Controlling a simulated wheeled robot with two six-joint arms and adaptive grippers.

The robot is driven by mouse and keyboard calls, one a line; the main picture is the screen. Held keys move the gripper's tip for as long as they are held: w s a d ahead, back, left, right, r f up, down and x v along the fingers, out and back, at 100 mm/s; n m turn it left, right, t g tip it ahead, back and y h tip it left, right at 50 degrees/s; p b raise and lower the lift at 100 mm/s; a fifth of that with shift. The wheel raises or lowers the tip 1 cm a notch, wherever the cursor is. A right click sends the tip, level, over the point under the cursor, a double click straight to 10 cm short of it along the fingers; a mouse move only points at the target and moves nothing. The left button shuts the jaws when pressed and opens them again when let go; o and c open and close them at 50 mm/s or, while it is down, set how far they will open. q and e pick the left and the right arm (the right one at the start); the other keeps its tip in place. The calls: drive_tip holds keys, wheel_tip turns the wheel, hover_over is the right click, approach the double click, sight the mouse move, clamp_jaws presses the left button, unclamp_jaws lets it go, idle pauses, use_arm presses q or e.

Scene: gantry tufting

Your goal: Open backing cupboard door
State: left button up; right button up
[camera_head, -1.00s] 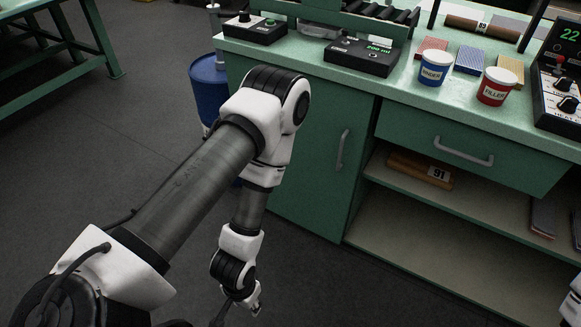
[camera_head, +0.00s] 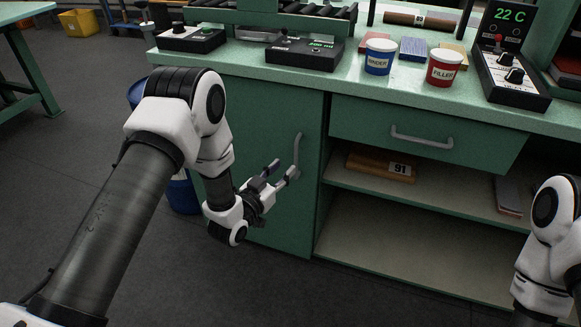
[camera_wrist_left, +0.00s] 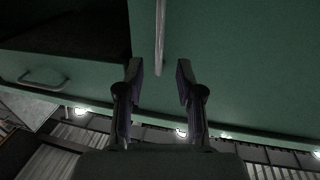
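The green backing cupboard door (camera_head: 255,125) is closed under the left part of the bench. Its grey vertical bar handle (camera_head: 298,150) is near the door's right edge. My left gripper (camera_head: 283,171) is open, with its fingertips close to the handle's lower part. In the left wrist view the handle (camera_wrist_left: 160,35) lies in line with the gap between the two open fingers (camera_wrist_left: 158,68). It shows just beyond the tips, and I cannot tell whether it touches them. Part of my right arm shows at the lower right; its gripper is out of view.
Right of the door are a closed drawer with a handle (camera_head: 421,141) and open shelves holding a wooden piece marked 91 (camera_head: 381,166). The bench top (camera_head: 255,70) carries a blue binder cup (camera_head: 379,57), a red filler cup (camera_head: 444,68) and control boxes. A blue drum (camera_head: 182,195) stands at the left.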

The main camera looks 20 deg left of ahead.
sight(295, 155)
use_arm(q)
drive_tip(key=x, duration=0.7)
drive_tip(key=shift+w+d+r+b, duration=0.15)
drive_tip(key=shift+w+r+b, duration=0.1)
drive_tip(key=shift+b, duration=0.15)
clamp_jaws()
